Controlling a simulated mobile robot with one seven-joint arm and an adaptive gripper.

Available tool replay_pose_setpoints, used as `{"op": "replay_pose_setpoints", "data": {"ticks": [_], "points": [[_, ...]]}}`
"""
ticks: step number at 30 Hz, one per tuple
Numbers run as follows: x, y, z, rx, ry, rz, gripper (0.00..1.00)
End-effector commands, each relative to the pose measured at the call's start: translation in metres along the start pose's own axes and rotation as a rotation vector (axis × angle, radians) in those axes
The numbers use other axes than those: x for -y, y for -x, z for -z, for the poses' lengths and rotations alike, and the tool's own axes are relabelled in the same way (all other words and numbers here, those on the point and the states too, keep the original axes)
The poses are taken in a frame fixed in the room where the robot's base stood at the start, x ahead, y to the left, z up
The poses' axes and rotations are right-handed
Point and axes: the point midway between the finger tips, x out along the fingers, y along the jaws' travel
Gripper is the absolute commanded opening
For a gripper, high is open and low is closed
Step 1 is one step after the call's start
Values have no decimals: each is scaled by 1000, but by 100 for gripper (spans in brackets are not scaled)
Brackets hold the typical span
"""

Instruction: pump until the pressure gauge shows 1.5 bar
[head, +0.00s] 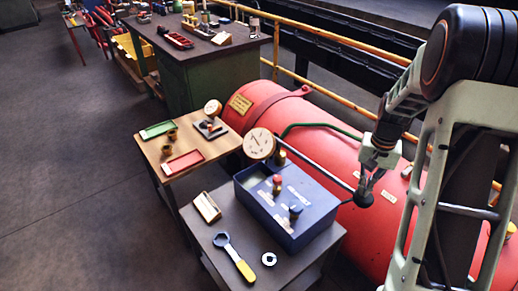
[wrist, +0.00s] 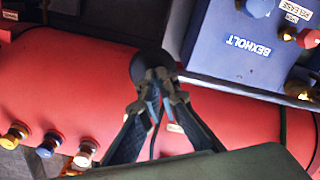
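The blue pump box (head: 318,222) stands on a dark bench. A long thin lever runs from its back to a black ball knob (head: 363,199), which also shows in the wrist view (wrist: 143,62). My gripper (head: 367,186) points down from above at the knob. In the wrist view its fingers (wrist: 161,76) are drawn together over the knob with nothing seen between them; I cannot tell whether they touch it. The pressure gauge (head: 259,145) is a round pale dial behind the box; its reading is too small to make out. The box's blue knob (wrist: 258,8) shows in the wrist view.
A red tank (head: 350,232) lies behind the bench, close to the lever. A yellow-handled wrench (head: 235,257), a ring (head: 269,259) and a small tan box (head: 207,207) lie on the bench. A wooden side table (head: 190,139) holds trays and another dial. Open floor is left.

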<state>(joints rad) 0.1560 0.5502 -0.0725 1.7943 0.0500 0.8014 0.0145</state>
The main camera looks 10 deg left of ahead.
Motion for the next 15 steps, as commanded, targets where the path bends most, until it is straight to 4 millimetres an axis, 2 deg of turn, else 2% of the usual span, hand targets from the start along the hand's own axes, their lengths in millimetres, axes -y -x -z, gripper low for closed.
{"op": "replay_pose_setpoints", "data": {"ticks": [1, 15], "points": [[5, -12, 2, -5, 5, 6, 0], [7, -63, 2, -6, 6, 8, 0]]}}
